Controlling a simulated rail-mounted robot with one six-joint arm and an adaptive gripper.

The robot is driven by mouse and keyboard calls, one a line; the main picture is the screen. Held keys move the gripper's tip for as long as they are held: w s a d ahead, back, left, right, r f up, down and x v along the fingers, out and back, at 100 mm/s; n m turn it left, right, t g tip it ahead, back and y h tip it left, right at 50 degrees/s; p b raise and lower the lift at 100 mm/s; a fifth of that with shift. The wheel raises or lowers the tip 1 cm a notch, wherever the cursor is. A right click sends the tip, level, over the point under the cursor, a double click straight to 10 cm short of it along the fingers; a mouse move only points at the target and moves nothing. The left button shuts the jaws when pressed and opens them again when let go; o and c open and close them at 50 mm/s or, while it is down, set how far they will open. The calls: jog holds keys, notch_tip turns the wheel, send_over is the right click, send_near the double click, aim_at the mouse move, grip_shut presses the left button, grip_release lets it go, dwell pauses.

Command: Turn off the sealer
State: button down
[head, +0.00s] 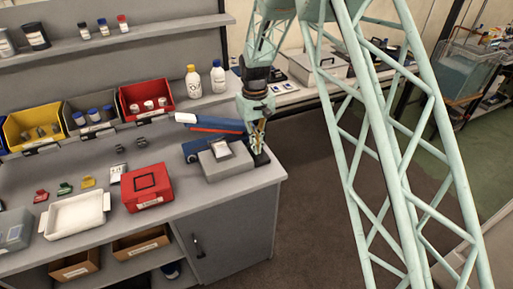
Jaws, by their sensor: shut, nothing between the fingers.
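A blue sealer (197,149) stands near the right end of the grey bench. Its long arm (212,124), blue with a red strip and a white end at the left, is raised above its base. A grey block (226,165) with a small pale item (221,149) on top stands in front and hides part of the sealer. My gripper (259,146) points down at the sealer's right end and is shut with nothing held. A small black part (262,159) is just below the fingertips; I cannot tell whether they touch it. The sealer's switch cannot be made out.
A red case (147,188) and a white tray (76,213) lie to the left on the bench. Two bottles, one with a yellow cap (193,83) and one with a blue cap (218,78), stand behind. The bench's right edge is close to my gripper.

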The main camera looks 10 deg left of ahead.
jog(key=shift+w+a+r+p, duration=0.15)
jog(key=shift+r+p, duration=0.2)
jog(key=shift+r, duration=0.4)
jog(key=shift+w+d+r+p, duration=0.1)
jog(key=shift+r+p, duration=0.25)
jog(key=shift+r, duration=0.35)
notch_tip(320, 180, up, 11)
jog(key=w+a+p, duration=0.1)
jog(key=shift+w, duration=0.15)
jog(key=shift+f, duration=0.1)
jog(key=shift+d, duration=0.1)
jog(key=shift+s+d+r+g+h, duration=0.25)
jog(key=shift+g+h, duration=0.05)
jog(key=shift+g, duration=0.2)
jog(key=shift+f, duration=0.15)
jog(key=shift+s+d+f+b, duration=0.2)
jog(key=shift+s+f, duration=0.1)
jog(key=shift+f, duration=1.95)
jog(key=shift+s+d+f+b, duration=0.1)
jog(key=shift+s+d+f, duration=0.2)
jog(key=shift+f, duration=1.95)
jog(key=shift+s+d+f+b, duration=0.15)
jog(key=shift+s+f, duration=0.15)
jog(key=shift+f, duration=1.95)
jog(key=shift+s+a+f+b, duration=0.15)
jog(key=shift+f+b, duration=0.05)
jog(key=shift+b, duration=0.1)
